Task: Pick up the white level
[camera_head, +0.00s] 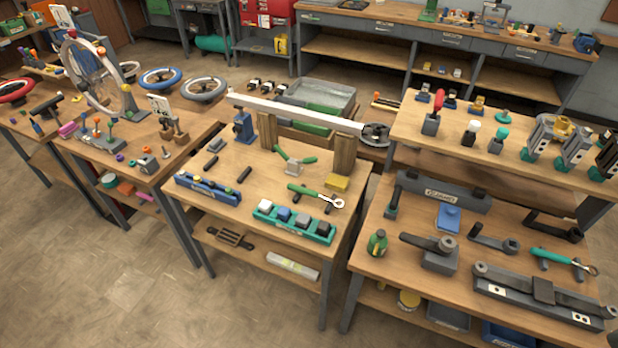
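A white, bar-shaped thing with a faint yellowish mark (292,265) lies on the lower shelf of the middle bench, near its front right. It looks like the white level, but it is too small to be sure. A blue level-like bar (207,189) lies on the bench top at the front left. A long white tube (296,113) rests across wooden blocks at the back of the same bench. Neither of my grippers shows in the head view.
The middle bench top (232,208) holds a teal tray of blocks (294,222), green-handled pliers (296,160) and a wrench (318,196). A dark bracket (230,238) lies left on the lower shelf. Benches stand close on both sides. Floor in front (120,290) is clear.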

